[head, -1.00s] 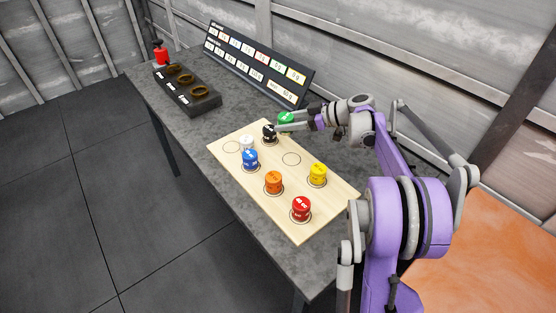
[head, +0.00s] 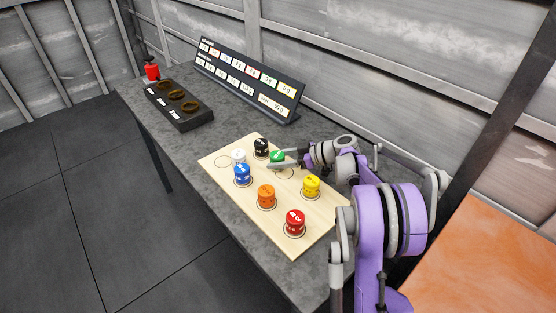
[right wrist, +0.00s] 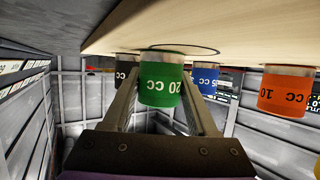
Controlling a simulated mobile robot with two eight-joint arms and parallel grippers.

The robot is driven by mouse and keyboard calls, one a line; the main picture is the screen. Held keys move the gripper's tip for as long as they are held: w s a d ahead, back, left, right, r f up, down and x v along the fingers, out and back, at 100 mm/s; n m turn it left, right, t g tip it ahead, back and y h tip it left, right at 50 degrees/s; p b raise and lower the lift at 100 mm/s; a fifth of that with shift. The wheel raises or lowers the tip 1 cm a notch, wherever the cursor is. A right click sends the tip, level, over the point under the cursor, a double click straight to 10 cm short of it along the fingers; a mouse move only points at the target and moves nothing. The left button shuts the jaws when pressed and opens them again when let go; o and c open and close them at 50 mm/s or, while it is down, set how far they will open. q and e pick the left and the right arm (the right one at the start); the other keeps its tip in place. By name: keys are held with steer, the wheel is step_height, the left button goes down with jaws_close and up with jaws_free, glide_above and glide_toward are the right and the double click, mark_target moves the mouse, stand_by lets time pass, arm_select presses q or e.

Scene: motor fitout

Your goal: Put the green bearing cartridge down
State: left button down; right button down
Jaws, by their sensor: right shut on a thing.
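The green bearing cartridge (head: 277,157), marked "20 CC", is between the fingers of my right gripper (head: 275,163), which is shut on it. In the right wrist view, the green cartridge (right wrist: 161,84) hangs upside down in the picture, between the two fingers (right wrist: 163,98). Its base is close to a drawn ring (right wrist: 205,48) on the pale wooden board (right wrist: 230,24). I cannot tell whether it touches the board. In the head view the board (head: 243,211) lies on the grey table, and the ring is partly hidden by the gripper. My left gripper is not in view.
Black (head: 261,147), white (head: 238,156), blue (head: 242,174), orange (head: 266,196), yellow (head: 311,186) and red (head: 295,221) cartridges stand on the board. A dark tray (head: 179,119), a label panel (head: 245,83) and a red object (head: 151,70) are farther back on the table (head: 222,118).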

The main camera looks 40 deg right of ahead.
steer(key=shift+c, duration=0.9)
jaws_free()
steer(key=v, duration=1.2)
steer(key=shift+r, duration=0.15)
